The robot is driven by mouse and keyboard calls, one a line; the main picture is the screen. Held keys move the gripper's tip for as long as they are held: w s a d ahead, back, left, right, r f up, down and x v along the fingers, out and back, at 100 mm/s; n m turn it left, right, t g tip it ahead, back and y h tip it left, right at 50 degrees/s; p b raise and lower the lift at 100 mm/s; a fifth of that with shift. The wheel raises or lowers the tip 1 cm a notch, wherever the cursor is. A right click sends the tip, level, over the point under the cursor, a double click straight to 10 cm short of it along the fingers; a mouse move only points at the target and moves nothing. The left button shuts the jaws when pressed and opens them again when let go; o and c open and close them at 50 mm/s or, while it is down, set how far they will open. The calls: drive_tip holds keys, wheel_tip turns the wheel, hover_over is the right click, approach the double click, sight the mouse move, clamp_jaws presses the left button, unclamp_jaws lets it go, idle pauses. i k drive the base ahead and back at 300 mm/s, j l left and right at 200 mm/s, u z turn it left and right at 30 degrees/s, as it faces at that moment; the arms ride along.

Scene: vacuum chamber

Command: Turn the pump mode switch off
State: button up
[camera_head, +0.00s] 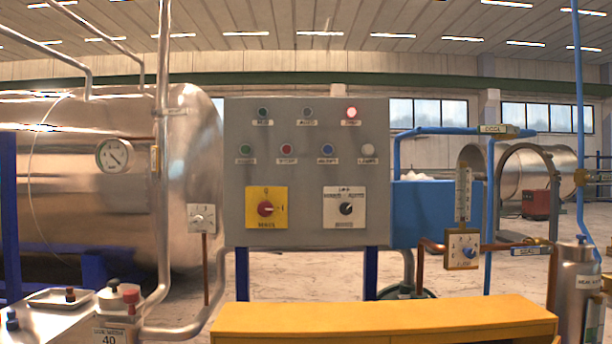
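A grey control panel (307,140) stands upright in the middle of the view. At its lower right is a white square plate with a black rotary knob (346,208), which looks like the pump mode switch. Small lettering sits above and below the knob, too small to read surely. Which mark the knob points to is unclear. Left of it is a yellow plate with a red rotary knob (265,209). My gripper is not in view, and nothing covers the panel front.
A yellow cabinet top (385,318) stands low in front of the panel. A large metal tank (90,180) is at left, with a small dial box (201,218). Blue and copper pipes, a gauge box (462,249) and a metal canister (577,285) are at right. One red lamp (352,112) looks lit.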

sight(346, 208)
drive_tip(key=i+j, duration=0.7)
drive_tip(key=j, duration=0.15)
drive_tip(key=l+z, duration=0.05)
